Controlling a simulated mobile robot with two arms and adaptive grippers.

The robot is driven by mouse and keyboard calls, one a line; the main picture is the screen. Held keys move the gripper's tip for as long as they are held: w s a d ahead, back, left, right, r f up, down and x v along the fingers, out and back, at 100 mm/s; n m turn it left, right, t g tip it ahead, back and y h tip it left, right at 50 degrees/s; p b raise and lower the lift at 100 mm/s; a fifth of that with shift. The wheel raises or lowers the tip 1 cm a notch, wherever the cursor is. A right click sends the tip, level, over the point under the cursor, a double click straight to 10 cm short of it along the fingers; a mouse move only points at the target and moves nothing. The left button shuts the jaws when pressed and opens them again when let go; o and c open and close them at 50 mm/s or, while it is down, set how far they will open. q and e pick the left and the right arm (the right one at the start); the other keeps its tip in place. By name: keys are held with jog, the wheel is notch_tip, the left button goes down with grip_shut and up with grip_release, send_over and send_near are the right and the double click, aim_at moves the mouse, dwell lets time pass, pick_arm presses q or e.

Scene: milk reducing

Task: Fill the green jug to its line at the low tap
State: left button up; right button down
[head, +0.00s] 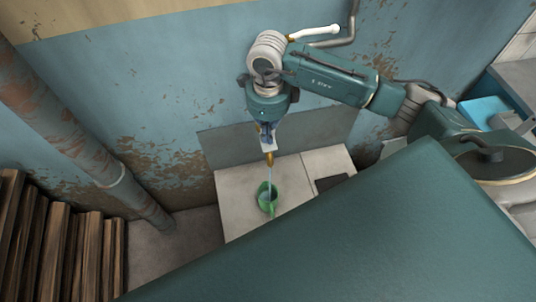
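The green jug (266,204) stands upright on a pale slab, its open mouth facing up. The brass tip of a low tap (269,158) is right above it. A thin pale stream, which looks like water, runs from the tip into the jug. The line and the level inside are too small to make out. My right gripper (268,134) points down at the tap, just above its tip. Its fingers are small and overlap the tap, so I cannot tell whether they grip it. My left gripper is not in view.
The pale slab (240,203) stands against a peeling blue wall, with a dark rectangle (331,183) to the jug's right. A white lever on a pipe (315,32) is higher up. A rusty pipe (75,135) and wooden boards (60,250) are at left. A blue basin (487,110) is at right.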

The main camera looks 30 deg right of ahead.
dwell(0.3)
jog(key=shift+r, duration=0.55)
jog(key=shift+p, duration=0.3)
dwell(1.0)
notch_tip(320, 180, up, 7)
jog(key=p, duration=0.3)
jog(key=shift+p, duration=0.4)
